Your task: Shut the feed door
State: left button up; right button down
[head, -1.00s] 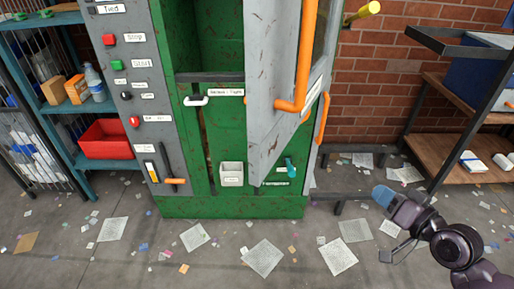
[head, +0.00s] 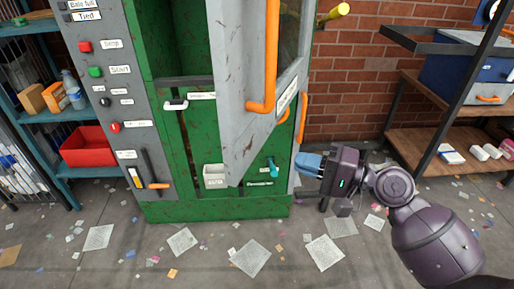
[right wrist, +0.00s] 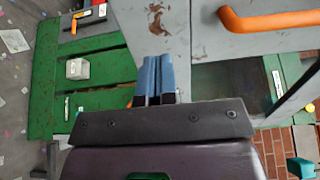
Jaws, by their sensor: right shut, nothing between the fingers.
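The feed door (head: 236,105) is a scuffed grey panel with an orange bar handle (head: 268,60) and a window. It stands swung open from the green machine (head: 215,208), whose inside shows to its left. In the right wrist view the door (right wrist: 205,45) lies just beyond the fingers, with its handle (right wrist: 270,20) at upper right. My right gripper (head: 302,165) has blue fingers pressed together, empty, at the right of the door's lower part. The fingers also show in the right wrist view (right wrist: 155,78). I cannot tell whether they touch the door. My left gripper is not in view.
A grey control panel (head: 105,110) with labelled buttons is at the machine's left. A blue shelf with a red bin (head: 88,146) stands farther left. A wooden-shelved rack (head: 435,125) stands at right. Papers litter the open floor.

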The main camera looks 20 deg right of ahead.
aim_at(247, 147)
jog(key=p+x, duration=0.1)
jog(key=x, duration=0.7)
jog(key=shift+w+a+r, duration=0.1)
jog(key=shift+w+a, duration=0.15)
jog(key=shift+a, duration=0.05)
jog(key=shift+x, duration=0.8)
jog(key=shift+w, duration=0.1)
jog(key=shift+a, duration=0.15)
